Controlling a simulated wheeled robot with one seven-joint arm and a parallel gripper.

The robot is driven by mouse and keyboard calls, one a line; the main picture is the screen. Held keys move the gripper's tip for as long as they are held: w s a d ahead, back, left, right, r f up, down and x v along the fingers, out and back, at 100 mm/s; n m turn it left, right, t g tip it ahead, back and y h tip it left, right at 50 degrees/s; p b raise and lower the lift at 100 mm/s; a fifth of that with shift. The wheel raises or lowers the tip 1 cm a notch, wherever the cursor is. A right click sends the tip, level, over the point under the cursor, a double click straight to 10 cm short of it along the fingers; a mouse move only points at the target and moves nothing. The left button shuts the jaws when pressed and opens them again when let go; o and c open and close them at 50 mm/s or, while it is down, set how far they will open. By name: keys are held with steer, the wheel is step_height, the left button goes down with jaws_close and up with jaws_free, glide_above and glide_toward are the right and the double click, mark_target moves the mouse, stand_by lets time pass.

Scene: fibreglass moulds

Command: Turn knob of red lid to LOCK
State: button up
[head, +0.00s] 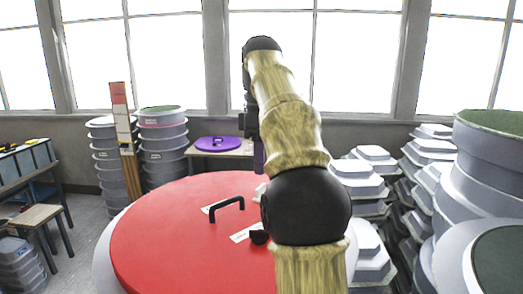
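The red lid (160,235) is a large round disc on a pale round drum (103,262) in the lower middle. A black bar handle (227,207) stands on it near a white label. A dark round knob (259,237) sits beside another white label (243,233), left of my arm's black joint. The label text is too small to read, so the knob's setting cannot be told. My gripper (261,185) points down above the lid, behind the handle and knob, and appears apart from both. My arm partly hides it, and its finger opening is not clear.
A purple lid (218,143) lies on a table behind. Stacked grey moulds (165,140) and an upright wooden post (127,140) stand at the back left. More moulds (370,180) crowd the right. A wooden stool (35,217) and bench are left, with open floor between.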

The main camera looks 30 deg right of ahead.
stand_by(0.3)
steer(key=shift+n, duration=0.5)
steer(key=shift+f, duration=0.1)
steer(key=b, duration=0.6)
glide_above(259, 234)
step_height(259, 234, down, 6)
steer(key=f+b, duration=0.2)
steer(key=f, duration=0.1)
steer(key=shift+w+d+f, duration=0.1)
steer(key=shift+d+f, duration=0.05)
steer(key=shift+d, duration=0.25)
steer(key=shift+f, duration=4)
steer(key=shift+c, duration=0.2)
jaws_close()
